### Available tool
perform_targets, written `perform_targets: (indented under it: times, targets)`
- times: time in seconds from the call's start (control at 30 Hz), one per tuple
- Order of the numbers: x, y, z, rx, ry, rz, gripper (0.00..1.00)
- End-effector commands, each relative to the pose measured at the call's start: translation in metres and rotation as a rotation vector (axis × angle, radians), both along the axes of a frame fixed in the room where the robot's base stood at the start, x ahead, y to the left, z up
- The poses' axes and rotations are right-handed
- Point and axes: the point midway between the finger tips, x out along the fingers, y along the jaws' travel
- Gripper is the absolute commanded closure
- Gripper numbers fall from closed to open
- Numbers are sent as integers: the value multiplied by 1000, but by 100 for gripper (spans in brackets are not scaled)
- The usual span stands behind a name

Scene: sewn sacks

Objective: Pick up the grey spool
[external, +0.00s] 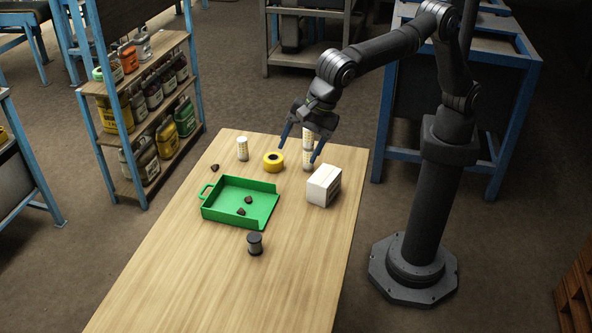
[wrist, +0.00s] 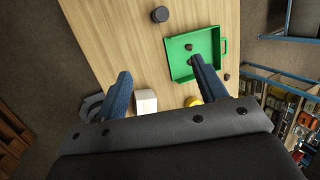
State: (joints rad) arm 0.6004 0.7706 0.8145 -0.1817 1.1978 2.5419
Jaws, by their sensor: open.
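The grey spool (external: 255,243) stands on the wooden table in front of the green tray, with a dark top and a paler middle. It also shows in the wrist view as a dark round shape (wrist: 160,14) near the top edge. My gripper (external: 299,151) is open and empty, raised above the far part of the table, behind and to the right of the spool. In the wrist view its two blue fingers (wrist: 160,80) are spread wide, with the spool well beyond their tips.
A green tray (external: 209,212) holds dark lumps; another lump (external: 215,168) lies behind it. A yellow tape roll (external: 273,162), a white box (external: 324,185) and white canisters (external: 242,149) stand on the far half. The table's near half (external: 200,290) is clear.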

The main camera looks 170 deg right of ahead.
Motion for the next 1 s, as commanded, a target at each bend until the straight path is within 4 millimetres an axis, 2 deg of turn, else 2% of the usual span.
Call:
perform_targets:
  times: [0.23, 0.37, 1.0]
  targets:
    - [0, -1, -2, -3, 8, 21, 35]
    - [3, -5, -11, -25, 50, 143, 35]
    - [18, -38, -91, -278, 439, 1334, 35]
